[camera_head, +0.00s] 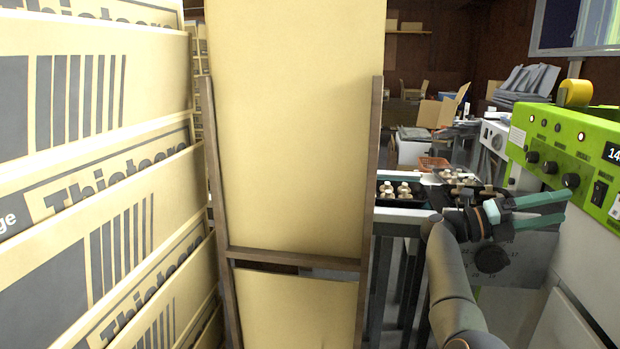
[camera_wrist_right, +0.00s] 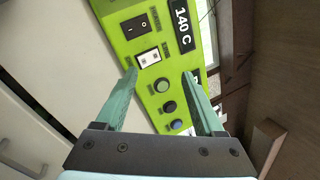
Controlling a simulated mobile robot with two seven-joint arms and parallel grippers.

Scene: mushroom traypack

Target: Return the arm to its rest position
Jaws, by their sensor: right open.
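My right arm comes up from the lower right in the head view. Its right gripper (camera_head: 563,207) has two teal fingers spread apart and points right, in front of the green control panel (camera_head: 562,150). In the right wrist view the gripper (camera_wrist_right: 160,78) is open, with nothing between its fingers. The panel, with its switches, knobs and a 140 C display, lies beyond the fingertips. Whether they touch it I cannot tell. A black tray (camera_head: 410,203) with pale mushrooms (camera_head: 396,188) stands on a table left of the arm. My left gripper is not in view.
Large printed cardboard boxes (camera_head: 110,190) fill the left. A tall cardboard sheet (camera_head: 290,120) in a wooden frame (camera_head: 290,258) blocks the middle. More mushrooms (camera_head: 458,177) lie behind the wrist. A yellow tape roll (camera_head: 576,93) sits on the green machine.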

